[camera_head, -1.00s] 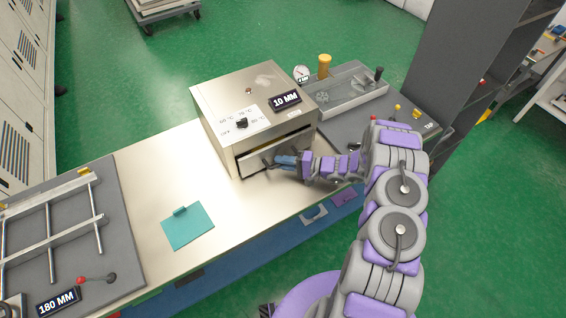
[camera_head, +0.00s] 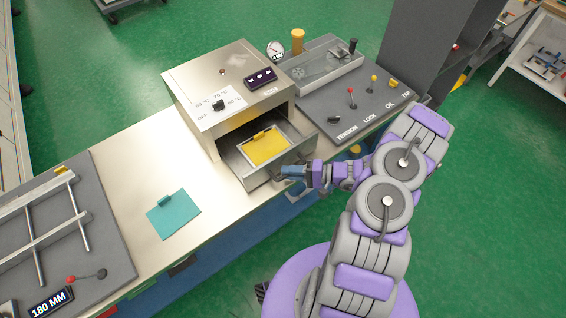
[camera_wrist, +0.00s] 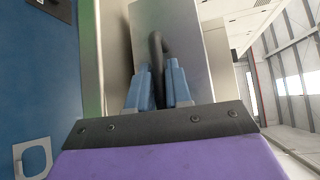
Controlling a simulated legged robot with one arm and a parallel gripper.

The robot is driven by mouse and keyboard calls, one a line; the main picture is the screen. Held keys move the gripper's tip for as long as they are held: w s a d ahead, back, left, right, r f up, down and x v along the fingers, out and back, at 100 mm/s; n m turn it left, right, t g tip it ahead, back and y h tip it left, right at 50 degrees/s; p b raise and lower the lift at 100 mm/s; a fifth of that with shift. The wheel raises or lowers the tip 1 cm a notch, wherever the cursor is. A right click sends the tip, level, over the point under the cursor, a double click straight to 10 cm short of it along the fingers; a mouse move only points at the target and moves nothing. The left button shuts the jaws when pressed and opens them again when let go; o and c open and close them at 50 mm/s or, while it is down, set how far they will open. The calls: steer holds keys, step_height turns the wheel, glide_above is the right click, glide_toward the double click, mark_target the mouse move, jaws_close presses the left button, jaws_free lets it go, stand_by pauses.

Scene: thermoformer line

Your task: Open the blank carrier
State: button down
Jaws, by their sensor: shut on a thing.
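The blank carrier (camera_head: 243,168) is a metal drawer pulled out of the front of the steel heater box (camera_head: 225,88). A yellow sheet (camera_head: 267,147) with a small tab lies in it. My gripper (camera_head: 291,173) is at the drawer's front. In the wrist view, the blue fingers of my gripper (camera_wrist: 157,85) are shut on the dark drawer handle (camera_wrist: 156,45), against the grey front panel (camera_wrist: 182,32).
A teal sheet (camera_head: 174,216) lies on the bench left of the drawer. A grey frame with rods (camera_head: 62,235) stands at the left. A dark panel with levers (camera_head: 352,105) is right of the box. Green floor is open in front of the bench.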

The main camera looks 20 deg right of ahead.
steer(key=shift+s+d+f, duration=0.15)
steer(key=shift+s+f, duration=0.05)
steer(key=shift+s, duration=0.4)
steer(key=c, duration=1.1)
jaws_free()
steer(key=shift+w+r, duration=0.1)
steer(key=shift+c, duration=0.2)
steer(key=shift+d, duration=0.1)
steer(key=p+v, duration=0.2)
steer(key=v, duration=1.5)
